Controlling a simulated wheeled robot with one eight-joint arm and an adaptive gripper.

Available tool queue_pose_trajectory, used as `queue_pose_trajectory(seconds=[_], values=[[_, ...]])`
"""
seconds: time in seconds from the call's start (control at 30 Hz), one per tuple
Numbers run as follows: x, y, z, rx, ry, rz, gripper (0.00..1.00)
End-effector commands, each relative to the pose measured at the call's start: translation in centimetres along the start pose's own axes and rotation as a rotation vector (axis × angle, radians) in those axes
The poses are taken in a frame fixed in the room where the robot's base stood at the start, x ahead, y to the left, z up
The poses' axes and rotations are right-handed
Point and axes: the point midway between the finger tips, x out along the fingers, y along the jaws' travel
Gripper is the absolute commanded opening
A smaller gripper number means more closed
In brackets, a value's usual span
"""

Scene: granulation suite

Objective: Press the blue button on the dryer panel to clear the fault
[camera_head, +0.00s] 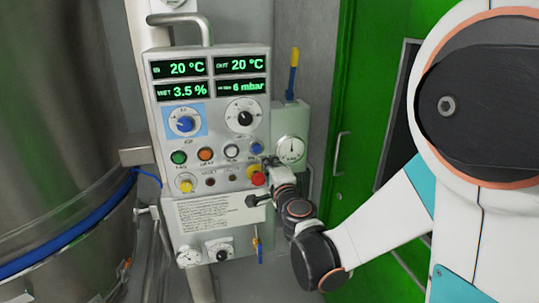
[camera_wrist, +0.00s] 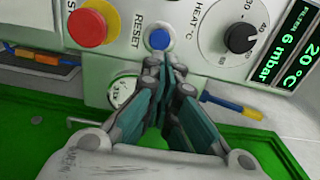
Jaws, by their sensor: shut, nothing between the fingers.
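The dryer panel (camera_head: 217,125) is a pale upright box with displays, knobs and a row of round buttons. The blue button (camera_head: 256,148) is at the right end of that row. My gripper (camera_head: 270,163) is at the panel's lower right, just below and right of the blue button. In the wrist view the closed fingertips of my gripper (camera_wrist: 164,62) point at the panel, just under the button in the picture. I cannot tell whether they touch it.
A red mushroom button (camera_wrist: 88,27) with a yellow collar sits close beside the blue one. A black knob (camera_wrist: 240,38) is on its other side. A small box with a round gauge (camera_head: 291,150) adjoins the panel. A steel vessel (camera_head: 62,110) stands left, a green door (camera_head: 350,150) right.

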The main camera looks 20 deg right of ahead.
Motion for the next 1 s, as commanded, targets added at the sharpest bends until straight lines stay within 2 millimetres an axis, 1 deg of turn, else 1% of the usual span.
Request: queue_pose_trajectory(seconds=[0.03,0.1,0.2,0.3,0.4,0.53,1.0], values=[[-1.1,-0.2,0.1,0.000,-0.001,0.000,0.00],[-2.6,-0.2,0.1,0.000,-0.001,0.000,0.00],[-4.3,-0.1,0.1,0.000,-0.001,0.000,0.00],[-5.5,-0.1,0.1,-0.001,-0.001,0.000,0.00],[-6.2,0.0,0.0,-0.001,-0.001,0.000,0.00],[-6.7,0.0,0.0,-0.001,-0.001,0.000,0.00],[-6.7,-0.1,0.1,-0.005,-0.004,0.000,0.00]])
